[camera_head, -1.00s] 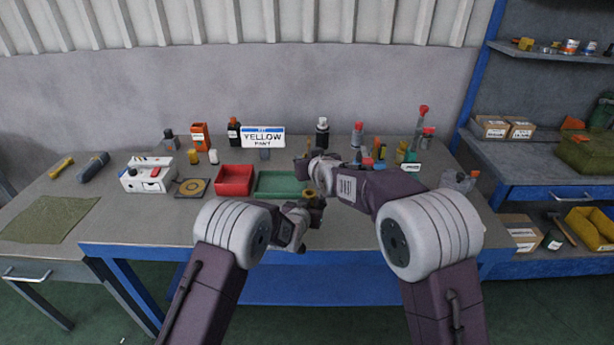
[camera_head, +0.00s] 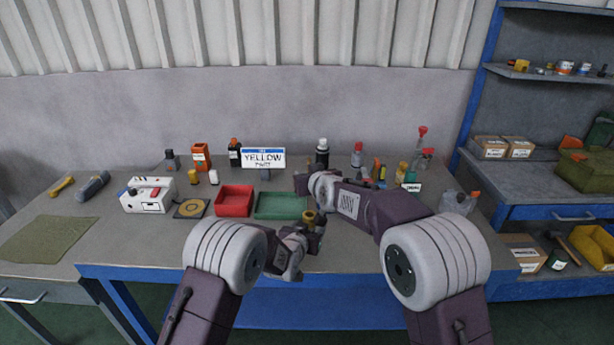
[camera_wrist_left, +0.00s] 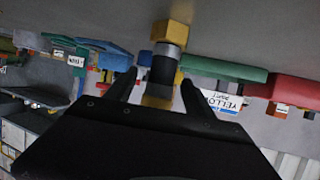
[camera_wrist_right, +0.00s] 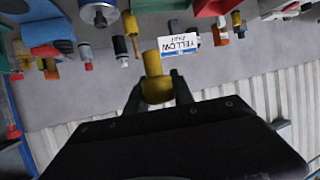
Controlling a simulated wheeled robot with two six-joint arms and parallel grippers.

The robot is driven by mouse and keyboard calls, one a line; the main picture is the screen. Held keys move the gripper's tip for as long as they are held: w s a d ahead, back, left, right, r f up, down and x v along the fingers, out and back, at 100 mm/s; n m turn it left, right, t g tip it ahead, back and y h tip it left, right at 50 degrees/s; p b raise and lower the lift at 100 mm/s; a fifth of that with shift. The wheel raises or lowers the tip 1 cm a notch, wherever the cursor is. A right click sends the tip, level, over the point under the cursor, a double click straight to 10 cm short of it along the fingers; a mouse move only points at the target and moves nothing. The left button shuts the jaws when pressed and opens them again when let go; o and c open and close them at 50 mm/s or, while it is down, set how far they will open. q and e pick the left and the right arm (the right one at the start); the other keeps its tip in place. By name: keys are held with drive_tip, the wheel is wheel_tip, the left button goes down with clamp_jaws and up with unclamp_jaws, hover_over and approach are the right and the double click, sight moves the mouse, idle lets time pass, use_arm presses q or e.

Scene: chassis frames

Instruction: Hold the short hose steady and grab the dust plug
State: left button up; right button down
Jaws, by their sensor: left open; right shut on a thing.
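The short hose (camera_wrist_left: 162,70) shows in the left wrist view with a brass-coloured hex end, a silver collar, a black middle and another brass part below. My left gripper (camera_wrist_left: 158,88) is open, with a finger on each side of the hose; I cannot tell whether they touch it. In the head view my left gripper (camera_head: 314,224) is low at the bench front. My right gripper (camera_wrist_right: 157,92) is shut on a brass-yellow cylindrical piece (camera_wrist_right: 154,68), which looks like the dust plug. In the head view my right gripper (camera_head: 303,183) is above and behind the left; its fingertips are unclear.
A red tray (camera_head: 234,214) and a green tray (camera_head: 262,214) are on the bench behind my left gripper. A yellow-paint sign (camera_head: 263,158) and several bottles stand along the back. A white box (camera_head: 147,205) is at the left. Bottles and tools crowd the right back.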

use_arm(q)
drive_tip(key=v, duration=0.9)
drive_tip(key=shift+s, duration=0.3)
drive_tip(key=shift+w+a, duration=0.1)
